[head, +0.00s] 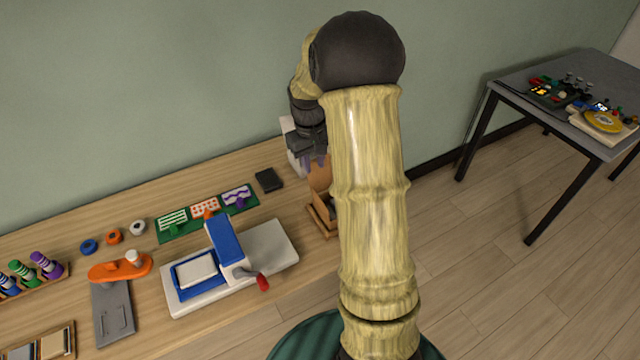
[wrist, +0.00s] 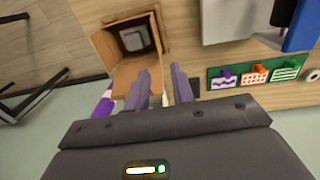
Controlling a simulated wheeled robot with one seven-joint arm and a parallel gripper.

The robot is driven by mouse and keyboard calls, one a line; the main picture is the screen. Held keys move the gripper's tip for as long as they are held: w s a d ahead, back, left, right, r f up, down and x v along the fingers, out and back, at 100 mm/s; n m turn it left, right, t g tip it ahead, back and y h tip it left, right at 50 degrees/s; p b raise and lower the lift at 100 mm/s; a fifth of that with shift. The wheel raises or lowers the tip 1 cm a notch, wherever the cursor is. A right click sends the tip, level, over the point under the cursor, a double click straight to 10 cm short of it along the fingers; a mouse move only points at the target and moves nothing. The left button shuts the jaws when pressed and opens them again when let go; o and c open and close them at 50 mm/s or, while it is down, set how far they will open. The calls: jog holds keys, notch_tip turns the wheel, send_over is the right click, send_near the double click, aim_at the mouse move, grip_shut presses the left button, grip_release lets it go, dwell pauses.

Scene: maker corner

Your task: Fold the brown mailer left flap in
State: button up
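The brown mailer (head: 316,213) is an open box at the right end of the wooden bench, partly hidden behind my arm in the head view. In the wrist view its rim (wrist: 97,45) surrounds a grey item (wrist: 134,38) lying inside. One brown flap (wrist: 128,76) stretches out from the box toward my gripper. My gripper (wrist: 163,88) has its purple fingers apart, with the left finger overlapping the flap's edge in the picture and the right finger beside it. I cannot tell whether a finger touches the flap. In the head view my gripper (head: 317,162) is just above the box.
A white press with a blue lever (head: 226,243) stands left of the box. A green board with patterned cards (head: 203,212) and a dark block (head: 268,180) lie behind it. A wall runs along the back. A grey table (head: 560,90) stands apart on the right.

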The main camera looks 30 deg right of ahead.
aim_at(321, 204)
jog(key=shift+w+d+r, duration=0.25)
jog(key=shift+w+d, duration=0.1)
jog(key=shift+d, duration=0.15)
jog(key=shift+f, duration=0.15)
jog(key=f, duration=0.5)
jog(key=f+p, duration=0.1)
jog(key=f, duration=0.5)
jog(key=d+f+p, duration=0.1)
jog(key=f, duration=0.5)
jog(key=shift+d, duration=0.1)
grip_shut()
